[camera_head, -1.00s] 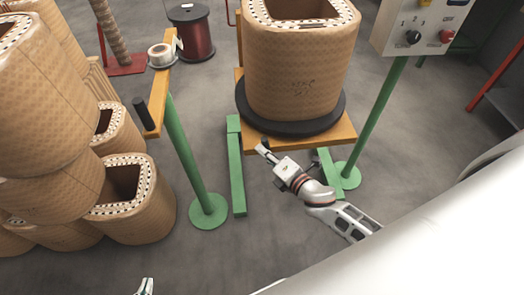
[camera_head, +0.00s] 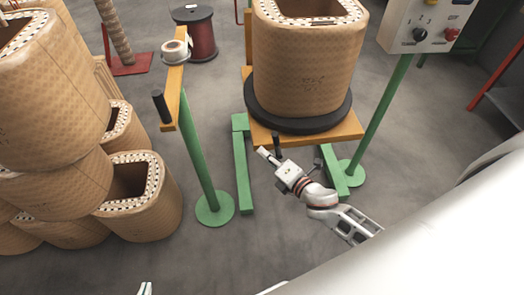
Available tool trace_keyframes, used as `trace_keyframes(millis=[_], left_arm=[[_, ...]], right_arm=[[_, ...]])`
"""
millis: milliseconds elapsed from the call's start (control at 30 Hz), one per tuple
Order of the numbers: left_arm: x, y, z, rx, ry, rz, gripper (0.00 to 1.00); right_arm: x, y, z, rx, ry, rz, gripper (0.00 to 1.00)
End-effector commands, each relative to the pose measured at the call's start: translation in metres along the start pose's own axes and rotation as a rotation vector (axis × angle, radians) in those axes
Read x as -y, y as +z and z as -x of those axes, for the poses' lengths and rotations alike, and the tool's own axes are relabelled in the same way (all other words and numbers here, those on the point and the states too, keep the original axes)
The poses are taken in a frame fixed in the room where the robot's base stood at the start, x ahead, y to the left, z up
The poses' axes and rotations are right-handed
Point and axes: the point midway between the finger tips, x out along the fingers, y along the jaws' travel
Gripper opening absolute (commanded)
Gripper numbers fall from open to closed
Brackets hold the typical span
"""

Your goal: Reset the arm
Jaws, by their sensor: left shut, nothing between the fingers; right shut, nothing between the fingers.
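My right gripper (camera_head: 265,154) is white and grey. It is shut and empty, pointing up and to the left in front of the wooden platform under the big coil. I cannot tell how far it is from the platform. Only a small tip of my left gripper (camera_head: 145,288) shows at the bottom edge, left of the middle. It is shut, with nothing seen in it. The rest of the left arm is out of view.
A large wrapped coil (camera_head: 306,70) stands on a black disc (camera_head: 297,119) over a wooden platform (camera_head: 345,131). Green posts (camera_head: 198,165) flank it. Stacked coils (camera_head: 140,205) fill the left. A control box (camera_head: 418,22) is at upper right. Floor (camera_head: 90,272) is bare at lower left.

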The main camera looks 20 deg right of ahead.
Motion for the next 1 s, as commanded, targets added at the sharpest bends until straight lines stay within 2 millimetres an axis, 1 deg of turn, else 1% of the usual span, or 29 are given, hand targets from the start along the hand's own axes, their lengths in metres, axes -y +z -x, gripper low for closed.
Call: trace_keyframes(millis=[33, 200, 300, 400, 567, 833, 933, 967, 1000], left_arm=[[0.001, -0.001, 0.000, -0.001, -0.001, -0.003, 0.00], [-0.002, 0.000, -0.001, 0.000, 0.002, 0.002, 0.00], [-0.003, 0.000, -0.001, -0.001, 0.003, 0.005, 0.00], [-0.003, 0.001, -0.002, 0.000, 0.003, 0.004, 0.00], [-0.003, -0.001, -0.002, -0.003, 0.003, 0.004, 0.00], [-0.002, -0.004, -0.002, -0.008, 0.002, 0.003, 0.00], [0.002, -0.014, 0.000, -0.021, -0.003, 0.002, 0.00], [0.003, -0.019, 0.002, -0.028, -0.004, 0.002, 0.00], [0.005, -0.027, 0.003, -0.038, -0.007, 0.003, 0.00]], right_arm=[[0.003, 0.000, 0.013, 0.000, -0.005, 0.001, 0.00], [0.007, -0.002, 0.045, -0.001, -0.004, -0.001, 0.00], [0.009, -0.002, 0.061, -0.001, -0.004, -0.001, 0.00], [0.010, -0.002, 0.072, -0.001, -0.003, -0.002, 0.00], [0.010, -0.002, 0.081, -0.001, -0.001, 0.000, 0.00], [0.009, -0.001, 0.083, 0.000, -0.001, -0.009, 0.00], [0.007, -0.002, 0.089, 0.008, -0.016, -0.105, 0.00], [0.006, -0.003, 0.092, 0.012, -0.024, -0.161, 0.00], [0.005, -0.005, 0.098, 0.019, -0.040, -0.260, 0.00]])
